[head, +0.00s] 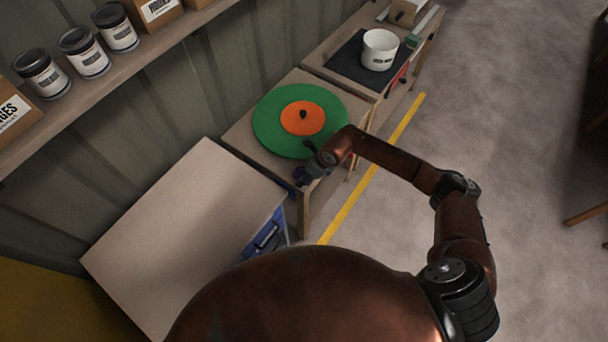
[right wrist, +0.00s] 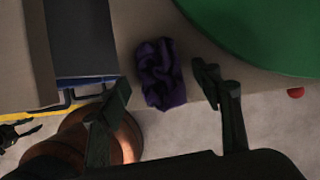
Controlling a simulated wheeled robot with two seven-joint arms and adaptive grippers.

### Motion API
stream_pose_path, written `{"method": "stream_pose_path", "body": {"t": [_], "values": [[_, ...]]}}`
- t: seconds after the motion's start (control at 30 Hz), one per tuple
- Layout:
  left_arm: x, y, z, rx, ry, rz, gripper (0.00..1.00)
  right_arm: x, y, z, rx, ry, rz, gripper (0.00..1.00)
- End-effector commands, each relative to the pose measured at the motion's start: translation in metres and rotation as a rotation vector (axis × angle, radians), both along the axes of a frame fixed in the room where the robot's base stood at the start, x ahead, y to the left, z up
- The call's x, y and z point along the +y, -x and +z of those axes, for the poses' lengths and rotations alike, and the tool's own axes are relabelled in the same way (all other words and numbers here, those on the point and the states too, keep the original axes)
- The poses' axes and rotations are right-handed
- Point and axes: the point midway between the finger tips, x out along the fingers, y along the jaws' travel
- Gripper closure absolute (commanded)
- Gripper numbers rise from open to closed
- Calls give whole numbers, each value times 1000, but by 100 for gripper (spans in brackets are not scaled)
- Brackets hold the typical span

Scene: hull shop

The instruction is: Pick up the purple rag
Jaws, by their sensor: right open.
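The purple rag (right wrist: 158,75) lies crumpled near the edge of a wooden bench top in the right wrist view. In the head view a small part of the rag (head: 299,174) shows at the near corner of that bench, mostly hidden by my right gripper (head: 310,166). In the right wrist view my right gripper (right wrist: 165,110) is open, with one finger to the left of the rag and one to the right. The fingers look apart from the rag, and nothing is between them in a grip.
A large green disc (head: 267,126) with an orange centre (head: 301,118) lies on the bench just beyond the rag. A bare-topped cabinet (head: 190,228) stands at the left. A white pot (head: 380,50) stands on a dark mat farther back. Shelf jars (head: 84,54) line the wall.

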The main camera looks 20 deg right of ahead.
Motion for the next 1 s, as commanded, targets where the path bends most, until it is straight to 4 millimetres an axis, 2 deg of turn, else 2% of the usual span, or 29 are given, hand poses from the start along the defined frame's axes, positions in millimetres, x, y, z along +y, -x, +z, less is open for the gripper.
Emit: {"method": "stream_pose_path", "body": {"t": [0.07, 0.5, 0.83, 1.0], "values": [[0, 0, 0, 0, 0, 0, 61, 0, 0, 0, 0, 0, 0, 41], [-1, 0, 0, 0, 1, 0, 61, 0, 0, 1, -1, -1, 0, 70], [-1, 0, 0, 0, 1, 0, 61, 0, 0, 1, -1, -1, 0, 70], [-1, 0, 1, 0, 1, 0, 61, -1, -1, 9, -3, 0, 0, 70]]}}
